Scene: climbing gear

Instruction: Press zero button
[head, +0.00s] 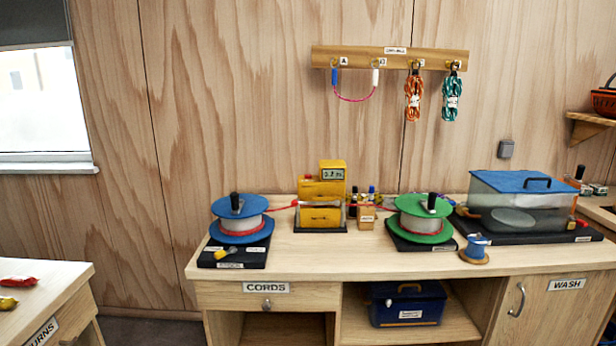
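A yellow counter device (321,205) stands on the wooden bench between two cord reels. Its raised display (332,174) shows digits too small to read surely. A small red part (307,177) sits on top of its left side; I cannot tell whether it is the zero button. A red cord (370,206) runs from the blue reel (241,207) through the device to the green reel (424,205). Neither of my grippers is in view.
The bench (340,255) has bare room along its front edge. A blue-lidded clear tank (522,205) stands at the right and small bottles (366,210) beside the device. Cord bundles (414,92) hang above. Another table (45,290) is at lower left.

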